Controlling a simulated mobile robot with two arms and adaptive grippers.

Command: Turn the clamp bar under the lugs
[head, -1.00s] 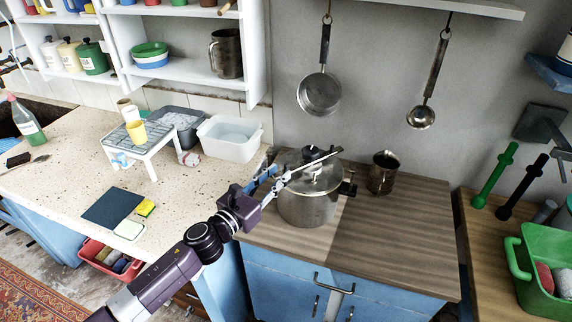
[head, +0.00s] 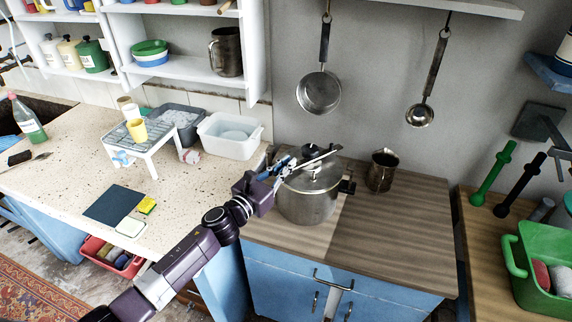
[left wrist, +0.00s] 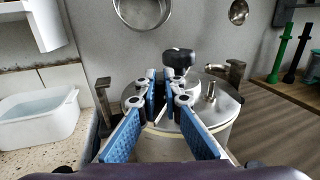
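The clamp bar (head: 318,159) is a pale straight bar across the top of a steel pressure pot (head: 306,207). It slants up to the right over the lid (head: 315,180). My left gripper (head: 285,166) is at its left end. In the left wrist view the blue-padded fingers (left wrist: 160,88) are close together, with a pale strip of the bar between them. A black knob (left wrist: 179,58) stands just beyond the fingertips, and a metal post (left wrist: 210,91) rises from the lid at right. The fingers hide much of the bar, and I cannot make out the lugs clearly. My right gripper is not in view.
A metal mug (head: 382,171) stands right of the pot on the wooden worktop (head: 390,232). A pan (head: 319,93) and a ladle (head: 420,115) hang behind. The worktop's front right is clear.

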